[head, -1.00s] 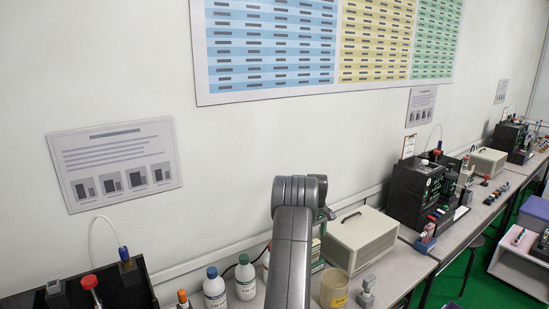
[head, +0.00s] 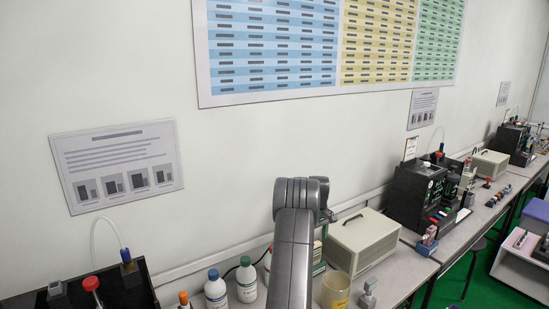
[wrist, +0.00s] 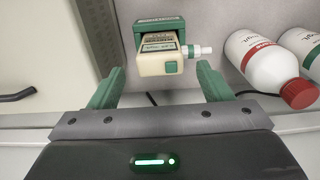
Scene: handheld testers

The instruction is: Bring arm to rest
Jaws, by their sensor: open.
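My arm (head: 292,250) rises in the middle of the head view, in front of the bench and wall. My gripper (wrist: 160,88) shows in the wrist view with its two green fingers spread wide and nothing between them. A cream and green handheld tester (wrist: 165,62) with a small white nozzle is beyond the fingertips, apart from them. In the head view the tester is mostly hidden behind my arm, and the fingers cannot be made out there.
White bottles with blue (head: 216,289) and green (head: 246,279) caps stand left of my arm. A red-capped bottle (wrist: 262,70) shows in the wrist view. A beige box (head: 362,240), a yellowish beaker (head: 335,291) and black equipment (head: 415,194) stand to the right.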

